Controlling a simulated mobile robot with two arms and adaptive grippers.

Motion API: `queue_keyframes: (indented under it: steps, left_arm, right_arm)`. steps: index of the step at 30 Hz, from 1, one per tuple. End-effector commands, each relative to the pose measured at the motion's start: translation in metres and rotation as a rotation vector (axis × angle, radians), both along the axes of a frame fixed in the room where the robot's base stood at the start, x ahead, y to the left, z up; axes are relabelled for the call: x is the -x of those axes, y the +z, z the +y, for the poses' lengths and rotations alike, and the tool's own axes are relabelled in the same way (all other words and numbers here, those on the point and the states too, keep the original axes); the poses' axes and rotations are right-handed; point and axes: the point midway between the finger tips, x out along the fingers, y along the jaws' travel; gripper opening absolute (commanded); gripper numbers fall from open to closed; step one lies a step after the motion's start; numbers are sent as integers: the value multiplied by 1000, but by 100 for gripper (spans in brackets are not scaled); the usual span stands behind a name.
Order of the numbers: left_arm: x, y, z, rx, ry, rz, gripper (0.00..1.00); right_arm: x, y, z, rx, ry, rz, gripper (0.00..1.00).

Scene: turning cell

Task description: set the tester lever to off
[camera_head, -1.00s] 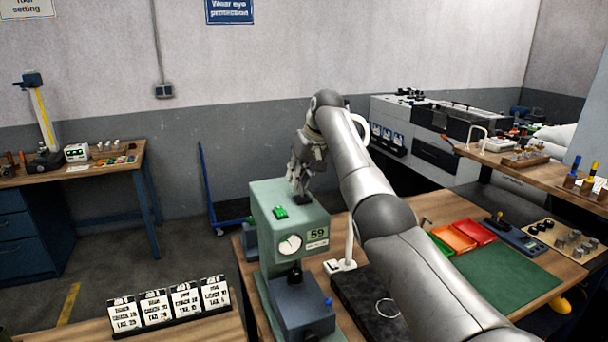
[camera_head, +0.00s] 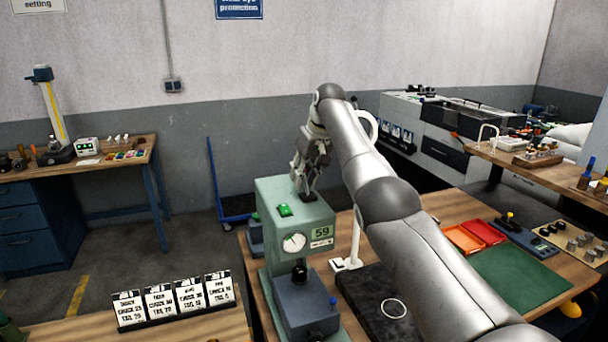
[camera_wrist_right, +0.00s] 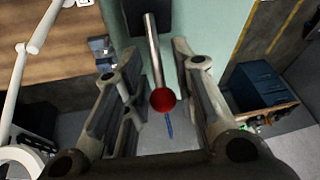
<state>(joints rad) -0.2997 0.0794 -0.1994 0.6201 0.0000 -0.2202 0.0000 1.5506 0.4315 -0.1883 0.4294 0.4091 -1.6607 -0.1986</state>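The tester is a green machine (camera_head: 270,222) with a round dial and a "59" label, standing on the middle bench. Its lever (camera_wrist_right: 154,55), a silver rod with a red ball knob (camera_wrist_right: 163,99), shows in the right wrist view. The lever is hidden in the head view. My right gripper (camera_head: 304,188) is at the far side of the tester's top. In the right wrist view my right gripper (camera_wrist_right: 157,66) is open, with one finger on each side of the lever and visible gaps to the knob. My left gripper is out of view.
A white stand (camera_head: 347,262) and a black block (camera_head: 380,310) sit right of the tester, under my right arm. Red trays (camera_head: 482,232) and a green mat (camera_head: 515,278) lie farther right. A row of cards (camera_head: 175,302) stands at the front left.

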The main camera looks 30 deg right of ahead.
Motion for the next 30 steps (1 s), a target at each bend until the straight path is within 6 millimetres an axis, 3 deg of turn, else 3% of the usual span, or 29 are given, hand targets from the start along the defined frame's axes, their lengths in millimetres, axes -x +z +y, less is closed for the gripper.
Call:
queue_keyframes:
  steps: [11,14,24,30]
  left_arm:
    - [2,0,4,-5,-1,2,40]
    - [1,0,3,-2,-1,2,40]
    - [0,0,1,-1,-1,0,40]
    - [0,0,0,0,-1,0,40]
  right_arm:
    - [1,6,0,1,0,-5,29]
    - [4,17,-2,1,-1,-7,29]
    - [29,83,-7,1,0,-5,29]
    - [38,106,-9,0,1,-2,29]
